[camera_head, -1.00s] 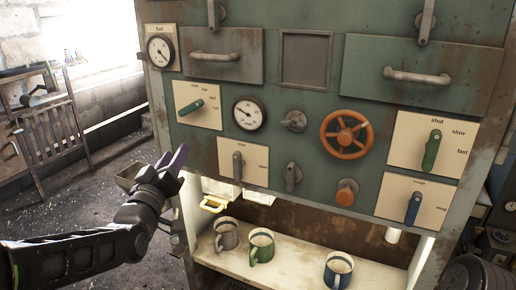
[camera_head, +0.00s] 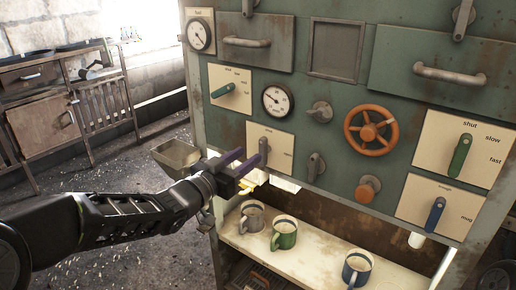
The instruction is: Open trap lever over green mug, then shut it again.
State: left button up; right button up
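The green mug (camera_head: 285,237) stands upright on the pale shelf under the machine, between a grey mug (camera_head: 252,217) and a blue mug (camera_head: 357,268). Above it, a cream plate (camera_head: 282,140) carries a grey lever (camera_head: 265,148), whose handle hangs roughly upright. The plate's top label seems to read "shut"; its side label is too small to read. My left gripper (camera_head: 252,156) has its two purple-tipped fingers apart, at the plate's lower left. One fingertip overlaps the lever's lower end; I cannot tell if they touch. My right gripper is out of view.
A second grey lever (camera_head: 316,167), an orange wheel (camera_head: 371,131) and an orange knob (camera_head: 367,189) sit to the right on the panel. A blue lever (camera_head: 435,215) is farther right. A metal tray (camera_head: 176,155) juts out left of the machine.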

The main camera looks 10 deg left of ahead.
aim_at(261, 147)
pick_arm(q)
jog(key=x, duration=0.5)
jog(key=shift+w+d+p, duration=0.15)
jog(key=shift+w+p, duration=0.25)
jog(key=shift+c, duration=0.3)
grip_shut()
